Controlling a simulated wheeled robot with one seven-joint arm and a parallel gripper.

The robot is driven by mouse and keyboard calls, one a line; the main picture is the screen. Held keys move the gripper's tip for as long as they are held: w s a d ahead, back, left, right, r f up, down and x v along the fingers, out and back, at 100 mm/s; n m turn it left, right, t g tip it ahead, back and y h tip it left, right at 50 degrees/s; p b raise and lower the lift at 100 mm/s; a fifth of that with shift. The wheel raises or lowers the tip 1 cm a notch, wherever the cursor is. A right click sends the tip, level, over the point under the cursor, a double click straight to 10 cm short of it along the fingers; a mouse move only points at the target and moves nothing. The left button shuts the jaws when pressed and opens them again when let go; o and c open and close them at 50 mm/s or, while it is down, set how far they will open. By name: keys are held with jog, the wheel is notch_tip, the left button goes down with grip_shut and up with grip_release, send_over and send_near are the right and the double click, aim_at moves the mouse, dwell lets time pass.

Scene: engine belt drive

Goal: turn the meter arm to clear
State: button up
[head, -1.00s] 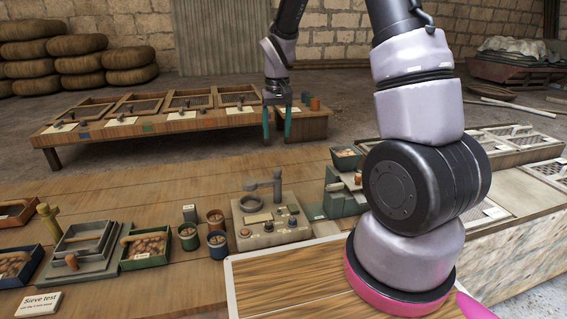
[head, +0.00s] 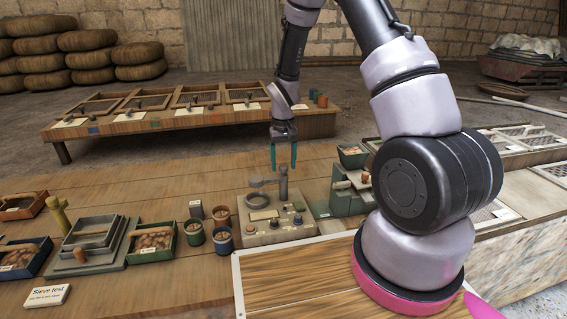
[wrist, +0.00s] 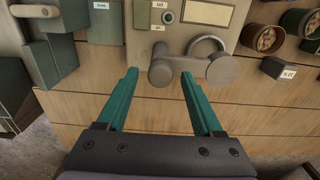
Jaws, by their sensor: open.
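The meter is a grey-beige box (head: 262,232) with knobs and a pale panel, standing on the wooden bench. Its grey meter arm (head: 262,182) extends left from an upright post (head: 283,187) at the box's far side. In the wrist view the arm (wrist: 190,66) runs right from a rounded end to a round disc (wrist: 222,71), with a curved loop beside it. My gripper (head: 283,168) is open and empty, pointing down close to the post's top. In the wrist view my teal fingertips (wrist: 158,76) lie either side of the arm's left end; contact and the exact height gap cannot be told.
Several cups (head: 222,240) stand left of the meter. A green-grey device (head: 350,192) stands close on its right. Sieves (head: 90,235) and trays are farther left. A low table (head: 130,125) with framed screens is behind. Bare bench (head: 150,185) lies behind the cups.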

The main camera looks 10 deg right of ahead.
jog(key=shift+c, duration=0.3)
grip_shut()
dwell(1.2)
